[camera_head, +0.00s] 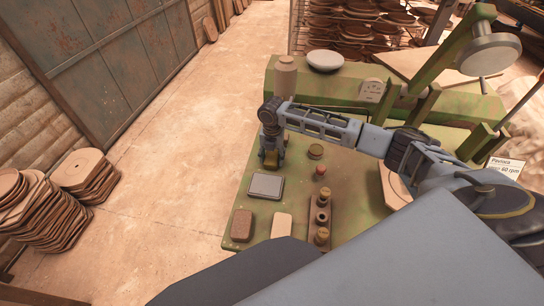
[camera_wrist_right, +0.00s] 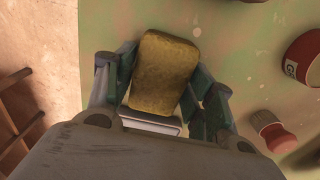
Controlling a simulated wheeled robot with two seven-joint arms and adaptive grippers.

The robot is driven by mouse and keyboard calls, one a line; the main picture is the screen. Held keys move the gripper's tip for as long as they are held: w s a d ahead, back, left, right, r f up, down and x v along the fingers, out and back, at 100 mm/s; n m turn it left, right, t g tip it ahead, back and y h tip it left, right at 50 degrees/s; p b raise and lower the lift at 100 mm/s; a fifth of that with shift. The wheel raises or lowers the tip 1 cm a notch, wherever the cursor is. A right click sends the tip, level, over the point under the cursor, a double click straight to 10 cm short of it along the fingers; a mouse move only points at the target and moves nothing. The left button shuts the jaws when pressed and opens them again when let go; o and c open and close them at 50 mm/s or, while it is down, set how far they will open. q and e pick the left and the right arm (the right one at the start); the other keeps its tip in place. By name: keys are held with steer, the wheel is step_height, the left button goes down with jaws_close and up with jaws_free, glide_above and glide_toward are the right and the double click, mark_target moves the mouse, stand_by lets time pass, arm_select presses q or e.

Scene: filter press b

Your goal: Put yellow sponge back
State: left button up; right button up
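The yellow sponge (camera_head: 270,159) is at the left edge of the green worktable (camera_head: 240,200), just beyond a grey flat box (camera_head: 266,185). My right gripper (camera_head: 271,155) points down around it from above. In the right wrist view the sponge (camera_wrist_right: 163,70) sits slightly tilted between the two fingers of the gripper (camera_wrist_right: 162,85), which appear to press on its sides. Its underside is hidden, so I cannot tell if it touches the table. My left gripper is not in view.
A dark brown block (camera_head: 242,226), a beige block (camera_head: 282,224) and a wooden holder with brass pieces (camera_head: 321,214) are on the near part of the table. Open floor lies left.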

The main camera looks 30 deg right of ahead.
mark_target(272, 156)
steer(key=shift+o, duration=1)
steer(key=shift+r, duration=0.1)
step_height(272, 156, up, 12)
stand_by(0.6)
